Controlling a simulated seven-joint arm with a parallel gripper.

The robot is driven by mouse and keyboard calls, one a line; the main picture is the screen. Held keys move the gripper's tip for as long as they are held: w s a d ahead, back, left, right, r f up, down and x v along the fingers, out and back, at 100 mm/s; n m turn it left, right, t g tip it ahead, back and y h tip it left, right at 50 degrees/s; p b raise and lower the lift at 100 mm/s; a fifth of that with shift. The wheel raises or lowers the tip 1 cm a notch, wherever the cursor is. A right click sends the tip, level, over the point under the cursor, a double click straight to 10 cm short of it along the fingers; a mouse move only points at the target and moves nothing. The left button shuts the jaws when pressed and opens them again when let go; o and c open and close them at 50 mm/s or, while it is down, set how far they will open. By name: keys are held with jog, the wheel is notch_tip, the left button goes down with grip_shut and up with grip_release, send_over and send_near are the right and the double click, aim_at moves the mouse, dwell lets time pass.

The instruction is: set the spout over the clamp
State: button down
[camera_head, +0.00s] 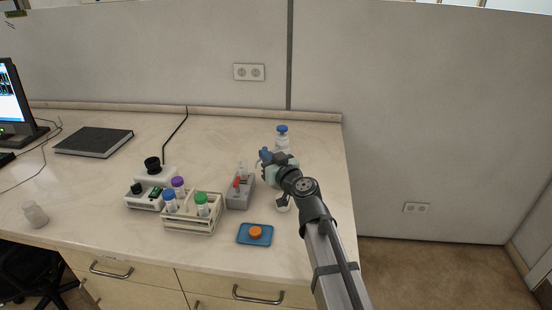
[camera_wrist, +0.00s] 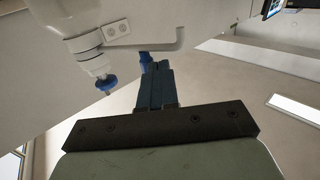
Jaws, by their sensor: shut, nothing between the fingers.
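A white bottle with a blue top (camera_head: 282,138) stands upright near the back right of the table. In the wrist view, which looks turned over, the bottle's blue knob (camera_wrist: 106,84) is left of my fingers. A thin grey spout (camera_wrist: 150,47) runs sideways from its white collar and bends at its free end. My gripper (camera_head: 264,154) is shut and empty, just in front of and left of the bottle. Its blue fingers (camera_wrist: 153,70) appear close to the spout in the wrist view; I cannot tell whether they touch. I cannot make out the clamp for certain.
A grey rack (camera_head: 239,195) stands left of my arm. A blue tray (camera_head: 243,239) with an orange lid (camera_head: 255,233) lies in front.

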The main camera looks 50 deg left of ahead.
jog(key=a, duration=0.1)
jog(key=s+a, duration=0.1)
jog(key=a, duration=0.2)
jog(key=shift+s+a, duration=0.2)
jog(key=shift+s, duration=0.05)
jog(key=shift+d, duration=0.15)
dwell(1.1)
jog(key=s+d, duration=0.7)
jog(key=d, duration=0.5)
jog(key=w+d+m+t, duration=0.1)
jog(key=w+d+t, duration=0.1)
jog(key=w+d, duration=0.45)
jog(key=x, duration=1.4)
jog(key=shift+a, duration=0.3)
